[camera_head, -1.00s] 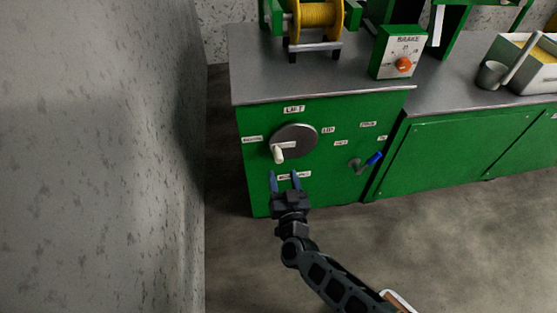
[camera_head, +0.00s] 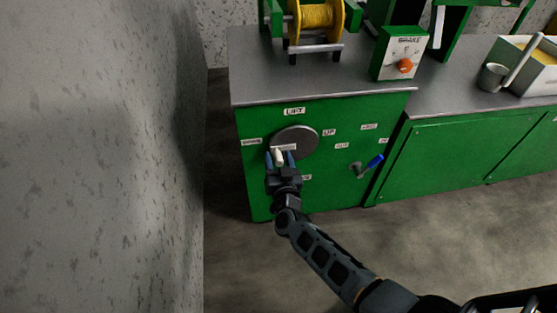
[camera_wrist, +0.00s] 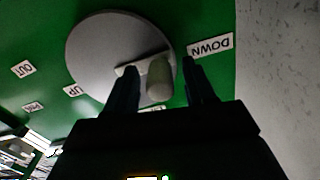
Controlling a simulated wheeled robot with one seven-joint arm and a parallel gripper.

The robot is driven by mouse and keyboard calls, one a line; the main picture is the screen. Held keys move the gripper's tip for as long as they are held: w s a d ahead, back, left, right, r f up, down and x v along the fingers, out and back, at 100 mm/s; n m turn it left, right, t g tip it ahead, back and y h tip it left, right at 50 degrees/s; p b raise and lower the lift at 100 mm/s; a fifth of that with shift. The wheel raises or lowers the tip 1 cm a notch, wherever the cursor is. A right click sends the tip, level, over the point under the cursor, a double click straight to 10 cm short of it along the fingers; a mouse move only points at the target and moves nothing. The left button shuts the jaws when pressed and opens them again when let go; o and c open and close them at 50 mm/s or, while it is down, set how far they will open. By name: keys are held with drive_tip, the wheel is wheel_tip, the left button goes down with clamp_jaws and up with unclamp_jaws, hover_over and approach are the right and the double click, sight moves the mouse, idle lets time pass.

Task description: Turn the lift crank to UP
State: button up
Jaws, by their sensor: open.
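The lift crank is a round grey disc (camera_head: 297,135) on the green cabinet front, under a "LIFT" label (camera_head: 294,111). Its white handle (camera_head: 278,156) is at the disc's lower left. My gripper (camera_head: 281,160) is open, with one blue finger on each side of the handle. In the wrist view the disc (camera_wrist: 100,45) fills the upper middle, and the handle (camera_wrist: 158,78) stands between my fingers (camera_wrist: 160,85), with small gaps visible. The "UP" label (camera_head: 329,132) is right of the disc. The "DOWN" label (camera_wrist: 210,45) shows in the wrist view.
A blue-handled lever (camera_head: 373,162) sticks out of the cabinet to the right. On the counter (camera_head: 260,75) stand a yellow cable spool (camera_head: 318,16) and a brake box with an orange knob (camera_head: 405,66). A grey wall (camera_head: 100,160) is close on the left.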

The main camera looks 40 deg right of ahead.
clamp_jaws()
idle(0.3)
idle(0.4)
